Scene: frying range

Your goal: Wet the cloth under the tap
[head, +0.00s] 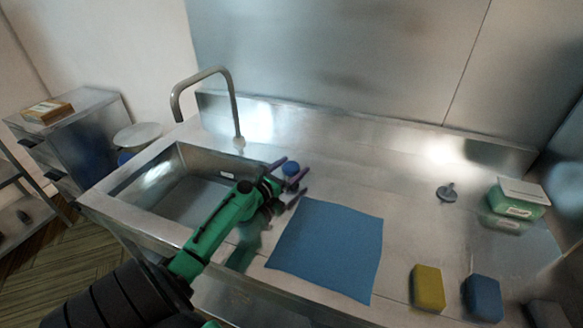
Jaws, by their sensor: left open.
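The blue cloth (330,248) lies flat on the steel counter, right of the sink. The tap (206,78) is a curved metal pipe that rises behind the sink, with its tall bend over the back edge. The sink basin (185,200) is at the left; my left arm hides part of its right side. My left gripper (291,181) is open, between the sink and the cloth, near the cloth's upper left corner. My right gripper is not in view.
A yellow sponge (428,288) and a blue sponge (482,297) lie at the front right. A grey plug-like piece (447,192) and a green tub (516,199) stand further back. A steel cabinet (75,130) with a box is at the left. The counter behind the cloth is mostly clear.

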